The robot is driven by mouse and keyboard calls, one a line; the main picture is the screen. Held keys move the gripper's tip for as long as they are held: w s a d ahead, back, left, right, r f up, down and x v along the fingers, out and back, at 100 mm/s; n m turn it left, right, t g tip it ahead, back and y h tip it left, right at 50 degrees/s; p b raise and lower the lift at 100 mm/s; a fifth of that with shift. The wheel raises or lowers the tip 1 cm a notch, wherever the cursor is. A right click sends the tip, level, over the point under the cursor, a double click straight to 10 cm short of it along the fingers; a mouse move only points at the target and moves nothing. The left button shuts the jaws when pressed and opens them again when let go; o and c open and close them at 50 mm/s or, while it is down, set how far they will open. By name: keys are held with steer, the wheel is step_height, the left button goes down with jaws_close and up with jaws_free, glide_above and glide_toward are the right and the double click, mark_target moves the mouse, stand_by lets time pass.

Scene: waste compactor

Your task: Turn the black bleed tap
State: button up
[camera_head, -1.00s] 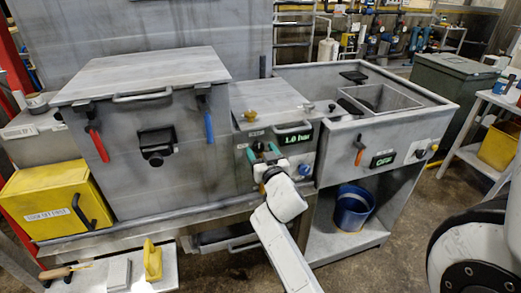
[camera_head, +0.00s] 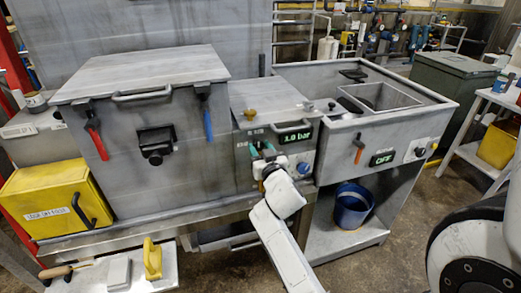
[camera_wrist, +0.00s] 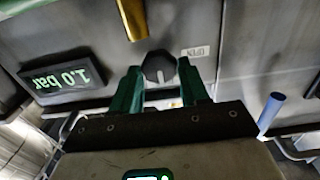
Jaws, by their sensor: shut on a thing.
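The black bleed tap (camera_wrist: 158,68) is a round dark knob with a pale line on its face, on the grey panel in the wrist view. The green fingers of my gripper (camera_wrist: 160,90) stand on either side of it and are shut on it. In the head view my gripper (camera_head: 264,150) is at the front of the middle grey unit, and its fingers and wrist hide the tap. The green pressure display (camera_head: 295,136) reads 1.0 bar; it shows upside down in the wrist view (camera_wrist: 62,79).
A brass part (camera_wrist: 132,18) sits close to the tap, with a small label (camera_wrist: 195,51) beside it. A blue handle (camera_wrist: 270,114) is at the right. In the head view, a yellow box (camera_head: 60,200) stands left and a blue bucket (camera_head: 352,208) sits on the lower shelf.

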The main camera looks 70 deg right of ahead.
steer(key=shift+n, duration=0.5)
steer(key=n, duration=0.2)
steer(key=shift+w+n, duration=0.1)
steer(key=shift+n, duration=0.3)
steer(key=n, duration=0.4)
steer(key=shift+a+n, duration=0.1)
steer(key=shift+n, duration=0.2)
steer(key=n+p, duration=0.1)
steer(key=n, duration=0.3)
steer(key=shift+f+n, duration=0.15)
steer(key=shift+n, duration=0.15)
steer(key=shift+f+n+p, duration=0.1)
steer(key=shift+n+p, duration=0.2)
steer(key=shift+n, duration=1.5)
steer(key=shift+w, duration=0.1)
steer(key=o, duration=1)
steer(key=shift+a, duration=0.1)
